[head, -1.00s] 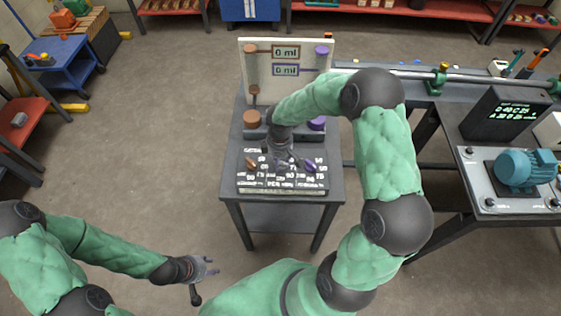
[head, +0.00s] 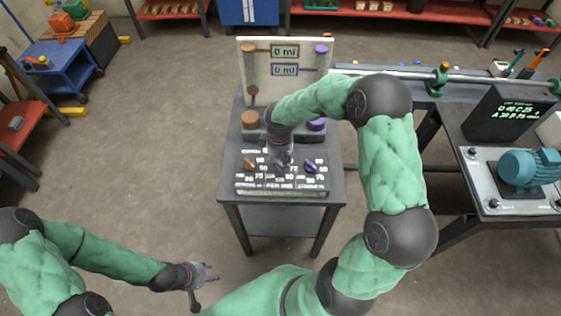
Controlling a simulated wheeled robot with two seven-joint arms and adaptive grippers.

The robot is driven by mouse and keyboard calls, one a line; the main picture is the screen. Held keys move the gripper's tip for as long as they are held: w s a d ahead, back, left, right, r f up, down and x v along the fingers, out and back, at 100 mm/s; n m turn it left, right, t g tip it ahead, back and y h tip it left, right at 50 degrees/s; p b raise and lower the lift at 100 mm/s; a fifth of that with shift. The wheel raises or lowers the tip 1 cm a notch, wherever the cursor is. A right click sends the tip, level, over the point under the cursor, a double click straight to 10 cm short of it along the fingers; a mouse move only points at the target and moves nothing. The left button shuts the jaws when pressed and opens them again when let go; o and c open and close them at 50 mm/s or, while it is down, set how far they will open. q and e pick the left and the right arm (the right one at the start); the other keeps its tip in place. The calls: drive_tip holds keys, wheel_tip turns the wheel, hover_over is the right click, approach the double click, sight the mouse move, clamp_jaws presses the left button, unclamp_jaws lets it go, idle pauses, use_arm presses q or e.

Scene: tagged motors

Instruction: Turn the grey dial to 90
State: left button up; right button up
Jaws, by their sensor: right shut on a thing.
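A control panel with printed numbers (head: 262,188) lies on the front of a small dark table. It carries a brown dial (head: 250,165) on the left and a purple dial (head: 311,166) on the right. My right gripper (head: 281,164) points down at the panel between these two and is shut on the grey dial, which it mostly hides. The dial's angle cannot be read. My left gripper (head: 208,272) is open and empty, low in front of the table.
Behind the panel stand a brown knob (head: 250,119), a purple knob (head: 316,124) and an upright board (head: 286,88) with two displays reading 0 ml. A bench with a blue motor (head: 528,168) is at the right. The floor left of the table is clear.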

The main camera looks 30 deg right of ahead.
sight(278, 162)
drive_tip(key=shift+a+f, duration=0.15)
drive_tip(key=shift+a, duration=0.1)
drive_tip(key=o, duration=1.1)
drive_tip(key=shift+w+a, duration=0.1)
drive_tip(key=shift+w, duration=0.15)
drive_tip(key=shift+s+d, duration=0.1)
drive_tip(key=shift+d, duration=0.1)
wheel_tip(278, 162, up, 12)
drive_tip(key=shift+r, duration=0.1)
